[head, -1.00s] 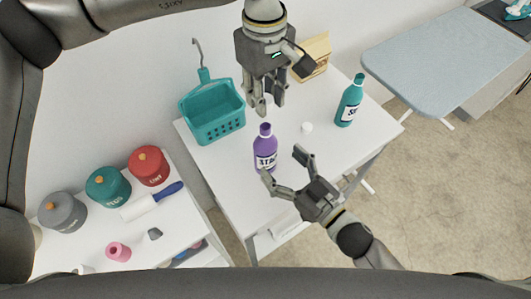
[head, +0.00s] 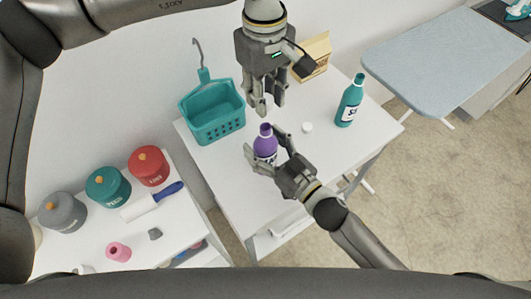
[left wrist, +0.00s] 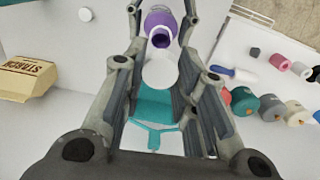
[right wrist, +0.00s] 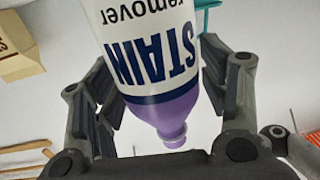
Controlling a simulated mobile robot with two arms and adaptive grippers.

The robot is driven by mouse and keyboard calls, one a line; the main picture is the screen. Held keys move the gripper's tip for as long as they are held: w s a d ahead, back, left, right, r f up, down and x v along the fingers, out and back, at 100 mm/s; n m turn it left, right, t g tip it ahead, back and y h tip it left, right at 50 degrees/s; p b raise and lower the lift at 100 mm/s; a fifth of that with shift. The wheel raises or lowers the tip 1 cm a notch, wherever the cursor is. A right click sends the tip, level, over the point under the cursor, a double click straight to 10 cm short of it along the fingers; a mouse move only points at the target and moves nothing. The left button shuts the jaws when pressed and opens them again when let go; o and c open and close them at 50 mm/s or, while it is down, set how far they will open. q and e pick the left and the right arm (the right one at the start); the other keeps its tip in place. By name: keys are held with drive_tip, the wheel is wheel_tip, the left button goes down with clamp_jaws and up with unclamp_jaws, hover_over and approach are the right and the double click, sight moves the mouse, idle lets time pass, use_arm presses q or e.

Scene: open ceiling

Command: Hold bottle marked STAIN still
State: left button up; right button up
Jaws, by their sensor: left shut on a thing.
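The purple bottle marked STAIN (head: 266,141) stands upright on the white table; in the right wrist view its white label and purple shoulder (right wrist: 175,112) fill the middle. Its purple neck (left wrist: 160,27) looks uncapped in the left wrist view. My right gripper (head: 263,146) is open, with a finger on each side of the bottle; a gap shows beside it in the right wrist view. My left gripper (head: 268,105) is above and behind the bottle, shut on a white cap (left wrist: 160,70). The right fingers partly hide the label in the head view.
A teal bottle (head: 350,102) and a loose white cap (head: 307,127) are on the table (head: 235,183). A teal basket (head: 216,117) and a cardboard box (head: 315,54) stand behind. A side table holds several lidded jars and a lint roller. An ironing board (head: 430,62) is right.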

sight(265, 126)
drive_tip(key=c, duration=1.1)
use_arm(q)
drive_tip(key=shift+f, duration=2.5)
use_arm(e)
drive_tip(key=shift+c, duration=0.2)
use_arm(q)
drive_tip(key=shift+f, duration=0.9)
drive_tip(key=shift+f, duration=0.55)
